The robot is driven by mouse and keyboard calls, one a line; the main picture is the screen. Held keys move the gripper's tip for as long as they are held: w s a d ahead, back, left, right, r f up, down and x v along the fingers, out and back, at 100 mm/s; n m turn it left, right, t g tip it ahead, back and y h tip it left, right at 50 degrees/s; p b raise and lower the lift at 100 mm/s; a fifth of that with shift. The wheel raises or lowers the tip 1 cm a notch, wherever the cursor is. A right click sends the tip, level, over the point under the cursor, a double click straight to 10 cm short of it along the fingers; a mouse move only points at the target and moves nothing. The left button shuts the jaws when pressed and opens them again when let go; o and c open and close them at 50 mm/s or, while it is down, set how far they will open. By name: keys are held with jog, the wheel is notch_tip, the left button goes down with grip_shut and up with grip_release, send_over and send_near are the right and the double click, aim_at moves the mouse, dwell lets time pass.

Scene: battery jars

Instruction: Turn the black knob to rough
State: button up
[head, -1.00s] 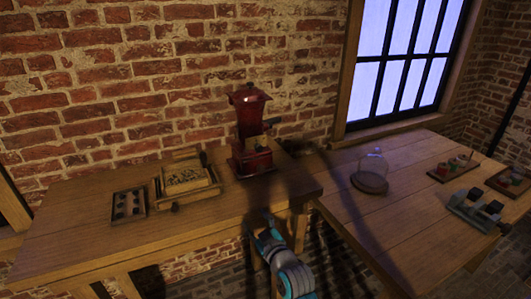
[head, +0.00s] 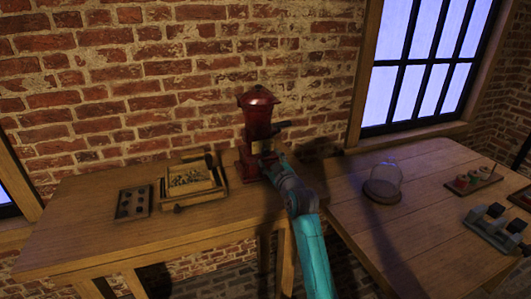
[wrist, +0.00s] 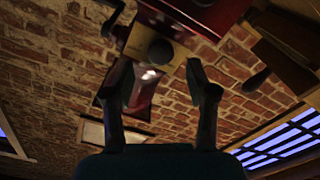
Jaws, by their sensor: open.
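The red mill (head: 258,113) stands upright at the right end of the left wooden table. The black knob (wrist: 160,51) shows in the wrist view as a dark round ball in front of the mill's pale brass plate (wrist: 153,35). My gripper (wrist: 160,70) is open, with one finger on each side of the knob's line in that picture. The knob appears just beyond the fingertips, with no visible contact. In the head view my gripper (head: 268,158) is at the mill's front and hides the knob. I cannot read the plate's markings.
A wooden tray of pale pieces (head: 191,181) and a dark board with round holes (head: 133,203) lie left of the mill. A glass dome (head: 383,182) stands on the right table. A dark handle (head: 284,124) sticks out from the mill.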

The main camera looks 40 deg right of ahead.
aim_at(266, 153)
jog(key=x, duration=0.5)
jog(key=shift+w, duration=0.4)
grip_shut()
